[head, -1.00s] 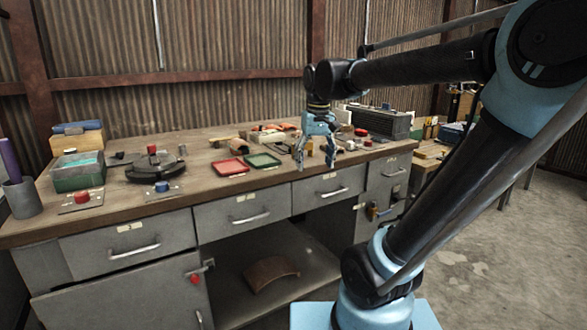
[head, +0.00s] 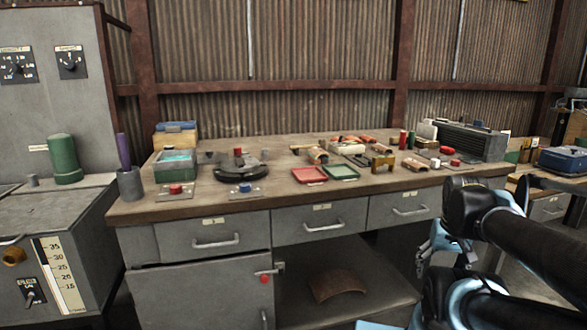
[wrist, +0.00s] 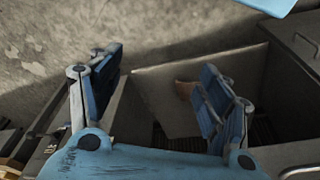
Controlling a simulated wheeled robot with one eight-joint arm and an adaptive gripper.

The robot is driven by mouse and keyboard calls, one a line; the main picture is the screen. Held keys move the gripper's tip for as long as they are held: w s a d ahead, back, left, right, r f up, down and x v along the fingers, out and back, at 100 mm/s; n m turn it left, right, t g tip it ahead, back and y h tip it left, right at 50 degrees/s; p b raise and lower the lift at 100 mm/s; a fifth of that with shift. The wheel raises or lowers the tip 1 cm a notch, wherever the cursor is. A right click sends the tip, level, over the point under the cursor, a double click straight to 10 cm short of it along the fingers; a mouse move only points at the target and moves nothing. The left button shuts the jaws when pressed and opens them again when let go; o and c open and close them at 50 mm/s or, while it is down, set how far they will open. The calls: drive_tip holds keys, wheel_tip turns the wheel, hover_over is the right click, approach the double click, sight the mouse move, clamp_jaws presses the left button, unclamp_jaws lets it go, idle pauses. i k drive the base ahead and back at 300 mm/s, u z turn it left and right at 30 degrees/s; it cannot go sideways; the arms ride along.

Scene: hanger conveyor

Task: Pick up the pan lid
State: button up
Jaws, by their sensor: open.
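A dark, round, low thing with a red knob (head: 238,163) sits on the workbench, left of centre in the head view. It looks like the pan lid, though what lies under it is hard to tell. My gripper (head: 436,245) is at the right of the head view, in front of the bench and below its top, partly hidden by my arm. In the wrist view my gripper (wrist: 160,85) shows two blue fingers wide apart with nothing between them. The lid is not in the wrist view.
The wooden bench top (head: 230,203) also bears a red tray (head: 309,175), a green tray (head: 341,172), a grey cup (head: 131,184) and a dark ribbed box (head: 470,142). A curved brown piece (head: 337,284) lies on the open shelf. A grey control cabinet (head: 60,240) stands left.

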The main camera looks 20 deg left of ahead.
sight(210, 158)
drive_tip(key=u, duration=1.6)
